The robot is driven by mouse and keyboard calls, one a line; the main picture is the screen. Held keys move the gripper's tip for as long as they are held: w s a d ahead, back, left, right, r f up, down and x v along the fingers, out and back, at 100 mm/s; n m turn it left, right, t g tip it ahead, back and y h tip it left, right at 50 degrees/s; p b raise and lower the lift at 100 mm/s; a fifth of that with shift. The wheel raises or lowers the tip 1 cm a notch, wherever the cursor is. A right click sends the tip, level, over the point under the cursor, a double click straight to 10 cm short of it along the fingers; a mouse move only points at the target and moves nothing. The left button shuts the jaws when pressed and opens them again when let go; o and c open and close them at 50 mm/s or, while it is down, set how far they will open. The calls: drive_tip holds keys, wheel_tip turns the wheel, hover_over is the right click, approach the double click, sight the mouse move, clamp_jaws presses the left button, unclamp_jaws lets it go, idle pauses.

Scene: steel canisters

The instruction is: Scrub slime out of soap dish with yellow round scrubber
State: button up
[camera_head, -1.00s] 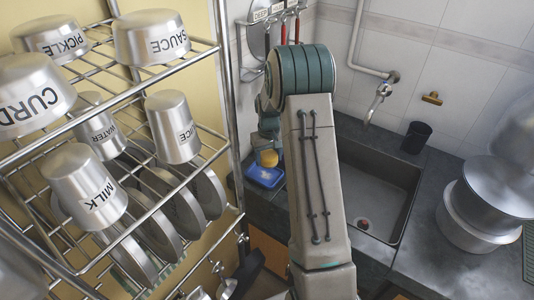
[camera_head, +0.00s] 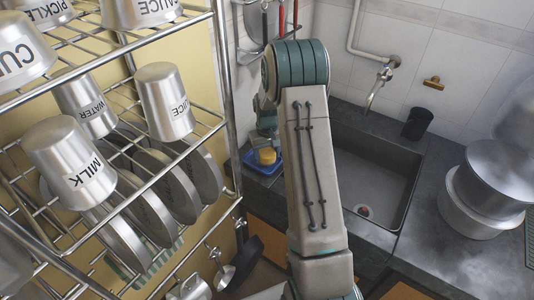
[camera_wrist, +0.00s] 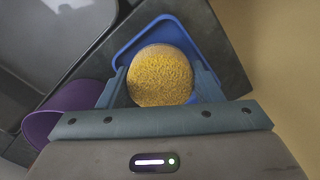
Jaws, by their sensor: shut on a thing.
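The yellow round scrubber (camera_wrist: 160,76) is between the two fingers of my gripper (camera_wrist: 160,90), which is shut on it. In the wrist view the scrubber lies over the blue soap dish (camera_wrist: 190,50), whose rim shows around its far side. I cannot tell from this view whether it presses on the dish bottom. In the head view the scrubber (camera_head: 267,156) shows as a small yellow disc at the blue dish (camera_head: 251,163), on the counter left of the sink. My arm hides part of this spot. No slime can be made out.
A purple cup (camera_wrist: 60,112) stands close to the left of my gripper in the wrist view. The sink (camera_head: 372,180) lies to the right of the dish. A wire rack (camera_head: 190,150) with steel canisters fills the left.

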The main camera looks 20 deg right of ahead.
drive_tip(key=shift+f+b, duration=0.8)
drive_tip(key=shift+f, duration=0.2)
idle(0.3)
drive_tip(key=shift+w+a+r, duration=0.1)
drive_tip(key=shift+w+a, duration=0.4)
drive_tip(key=shift+w, duration=0.25)
drive_tip(key=shift+w+a, duration=0.45)
drive_tip(key=shift+w, duration=0.3)
drive_tip(key=shift+f+b, duration=0.2)
drive_tip(key=shift+b, duration=0.15)
drive_tip(key=shift+s+d+f+b, duration=0.15)
drive_tip(key=shift+s+d, duration=0.15)
drive_tip(key=shift+s, duration=0.25)
drive_tip(key=shift+s+d+b, duration=0.2)
drive_tip(key=shift+s+d, duration=0.15)
drive_tip(key=shift+s, duration=0.25)
drive_tip(key=shift+s+d+f+b, duration=0.15)
drive_tip(key=shift+s+d, duration=0.15)
drive_tip(key=shift+s, duration=0.25)
drive_tip(key=shift+r, duration=0.1)
drive_tip(key=shift+w+r+p, duration=0.2)
drive_tip(key=shift+r+p, duration=1.5)
drive_tip(key=shift+r, duration=1.45)
